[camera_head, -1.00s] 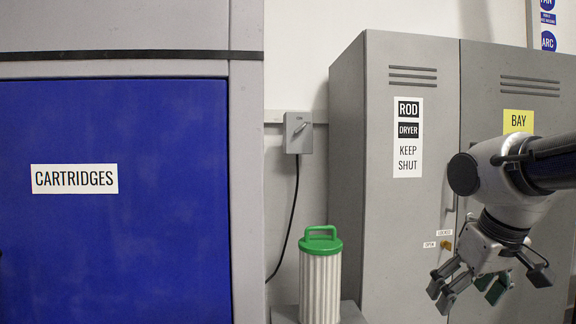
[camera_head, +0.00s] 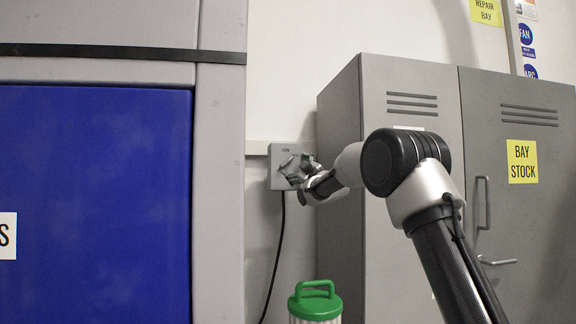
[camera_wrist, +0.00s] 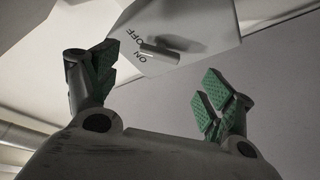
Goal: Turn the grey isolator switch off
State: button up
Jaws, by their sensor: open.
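The grey isolator switch (camera_head: 275,181) is a small box on the wall between the blue-doored cabinet and the grey locker, with a black cable below. In the wrist view the switch box (camera_wrist: 195,22) fills the top middle, with ON and OFF lettering and a short rotary handle (camera_wrist: 160,53). One end of the handle lies close to the lettering; I cannot tell its exact setting. My gripper (camera_head: 294,170) is in front of the box, covering part of its face. In the wrist view my gripper's green-padded fingers (camera_wrist: 158,80) are spread apart, with the handle beyond the gap, not gripped.
The blue-doored cabinet (camera_head: 95,200) stands at left. The grey locker (camera_head: 340,230) stands close on the right of the switch, behind my arm. A green-lidded canister (camera_head: 315,305) stands below the switch. Bare wall (camera_head: 290,90) shows above the switch.

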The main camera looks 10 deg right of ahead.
aim_at(288, 162)
jog(key=x, duration=0.7)
jog(key=shift+w+r, duration=0.1)
jog(key=shift+w, duration=0.15)
jog(key=c, duration=1)
